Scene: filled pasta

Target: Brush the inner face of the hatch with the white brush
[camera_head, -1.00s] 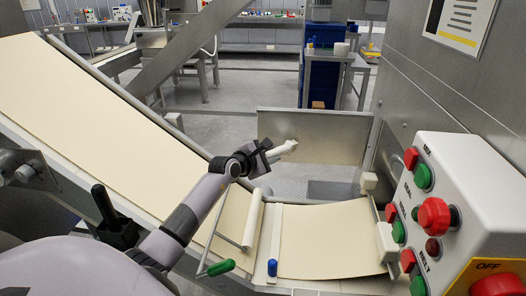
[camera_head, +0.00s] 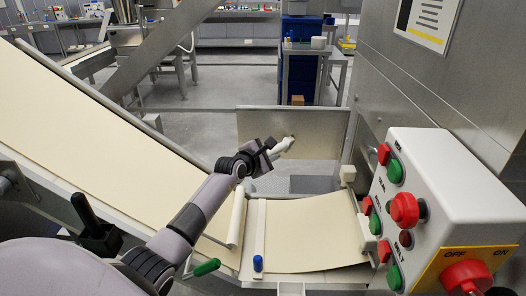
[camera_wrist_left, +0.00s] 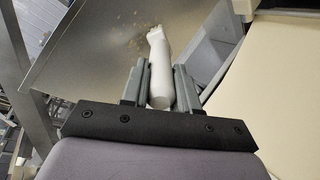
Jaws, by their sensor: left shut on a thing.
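The hatch (camera_head: 258,124) is a flat metal panel standing open beyond the dough belt in the head view. Its inner face also shows in the left wrist view (camera_wrist_left: 100,50), with a patch of brown crumbs (camera_wrist_left: 130,34) near the brush's far end. My left gripper (camera_head: 268,156) is shut on the white brush (camera_head: 282,146). In the left wrist view the brush (camera_wrist_left: 160,75) lies between both fingers (camera_wrist_left: 160,88) and points away toward the hatch. The brush's tip is close to the crumbs; I cannot tell whether it touches the panel. My right gripper is not in view.
A white control box (camera_head: 440,190) with red and green buttons stands at the right. The cream dough sheet (camera_head: 305,235) runs across the belt below the hatch. A green-handled rod (camera_head: 207,267) and a blue knob (camera_head: 258,263) are at the belt's front.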

